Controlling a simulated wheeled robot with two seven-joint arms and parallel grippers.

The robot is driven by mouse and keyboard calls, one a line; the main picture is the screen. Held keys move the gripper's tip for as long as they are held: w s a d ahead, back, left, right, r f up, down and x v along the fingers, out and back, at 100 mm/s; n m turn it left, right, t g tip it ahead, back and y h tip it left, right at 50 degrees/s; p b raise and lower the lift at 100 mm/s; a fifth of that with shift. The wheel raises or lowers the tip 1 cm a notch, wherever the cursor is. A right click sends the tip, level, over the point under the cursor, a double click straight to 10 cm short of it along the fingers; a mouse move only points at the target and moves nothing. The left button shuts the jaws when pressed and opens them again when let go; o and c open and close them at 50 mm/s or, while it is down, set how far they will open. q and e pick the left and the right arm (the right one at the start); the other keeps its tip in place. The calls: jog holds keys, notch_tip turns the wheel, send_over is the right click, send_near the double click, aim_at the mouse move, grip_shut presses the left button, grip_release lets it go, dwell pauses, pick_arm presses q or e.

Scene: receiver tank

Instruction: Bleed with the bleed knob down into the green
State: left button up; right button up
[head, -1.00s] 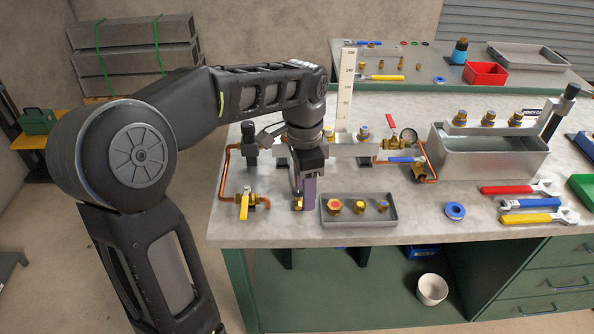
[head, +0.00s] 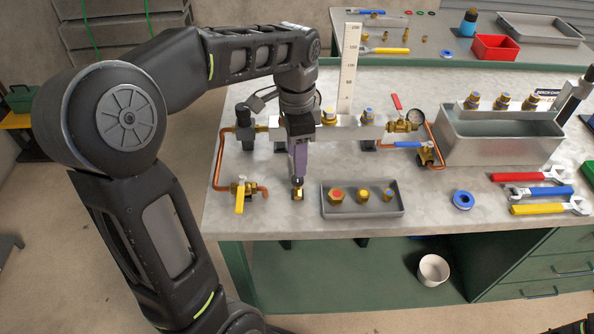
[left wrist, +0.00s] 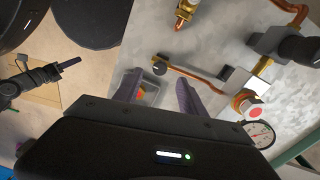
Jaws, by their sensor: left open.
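A small brass fitting (head: 298,193) with a dark top, possibly the bleed knob, stands on the bench just left of the grey tray. My left gripper (head: 299,175) points down right above it in the head view. In the left wrist view its two purple fingers (left wrist: 158,88) are apart with nothing held. A dark round knob (left wrist: 159,66) on a brass piece shows just beyond the fingertips there. The round gauge (head: 416,117) is on the right of the manifold and also shows in the left wrist view (left wrist: 259,135). Its green band is too small to read.
A yellow-handled valve (head: 240,196) on copper pipe is left of the gripper. The grey tray (head: 375,212) with brass fittings is close on its right. The metal tank (head: 490,152), a blue ring (head: 463,200) and several wrenches lie farther right.

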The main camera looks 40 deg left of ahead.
aim_at(298, 180)
pick_arm(q)
jog(key=shift+s+f, duration=0.1)
jog(key=shift+f, duration=2.7)
jog(key=shift+c, duration=0.6)
grip_shut()
